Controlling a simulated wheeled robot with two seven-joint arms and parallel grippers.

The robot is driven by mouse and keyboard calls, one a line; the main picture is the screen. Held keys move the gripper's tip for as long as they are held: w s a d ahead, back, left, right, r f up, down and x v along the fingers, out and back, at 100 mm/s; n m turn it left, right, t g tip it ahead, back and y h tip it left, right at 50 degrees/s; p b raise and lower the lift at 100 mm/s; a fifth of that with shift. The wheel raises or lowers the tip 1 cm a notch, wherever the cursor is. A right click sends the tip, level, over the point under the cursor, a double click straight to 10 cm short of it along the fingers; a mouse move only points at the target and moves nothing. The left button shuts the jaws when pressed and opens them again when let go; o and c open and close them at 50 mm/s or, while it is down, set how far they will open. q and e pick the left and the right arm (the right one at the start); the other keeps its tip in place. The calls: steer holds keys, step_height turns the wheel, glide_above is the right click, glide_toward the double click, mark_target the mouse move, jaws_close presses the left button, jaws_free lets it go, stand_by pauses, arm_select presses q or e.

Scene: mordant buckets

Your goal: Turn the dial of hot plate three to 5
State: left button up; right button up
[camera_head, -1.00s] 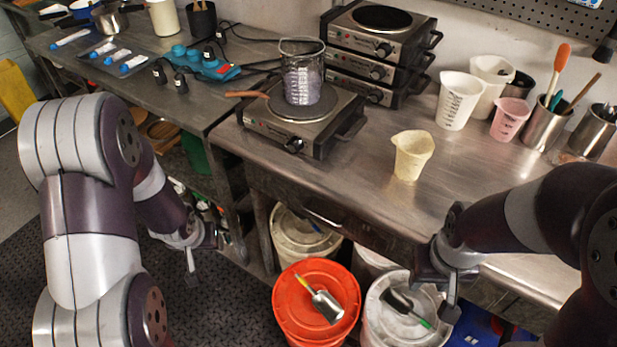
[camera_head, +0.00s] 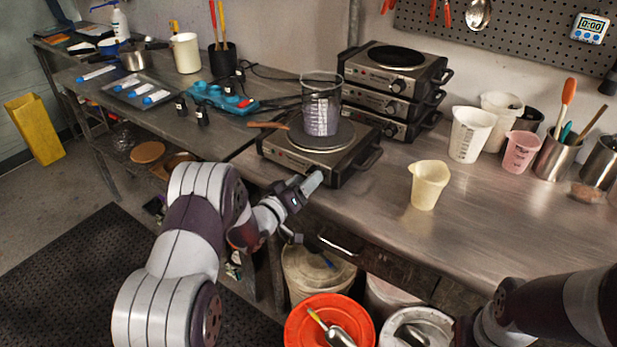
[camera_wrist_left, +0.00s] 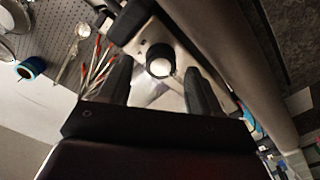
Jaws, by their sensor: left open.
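The single hot plate (camera_head: 345,165) stands at the front left of the steel bench, with a glass beaker (camera_head: 322,108) of greyish contents on its round top. Its dial is hidden behind my left gripper (camera_head: 314,181) in the head view. In the left wrist view a round dial (camera_wrist_left: 160,62) with a pale face shows between the two dark fingers of my left gripper (camera_wrist_left: 160,85). The fingers are open, one on each side of it; I cannot tell whether they touch it. Its setting is not readable. My right arm enters at lower right, its fingers out of frame.
A stack of hot plates (camera_head: 392,85) stands behind. A wooden-looking handle (camera_head: 268,125) juts out left of the beaker. Buckets, including a red-lidded one (camera_head: 330,322), stand below the bench edge.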

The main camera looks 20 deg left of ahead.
arm_select(q)
steer(key=shift+x, duration=1)
steer(key=c, duration=1)
steer(key=shift+c, duration=0.2)
steer(key=shift+f, duration=0.1)
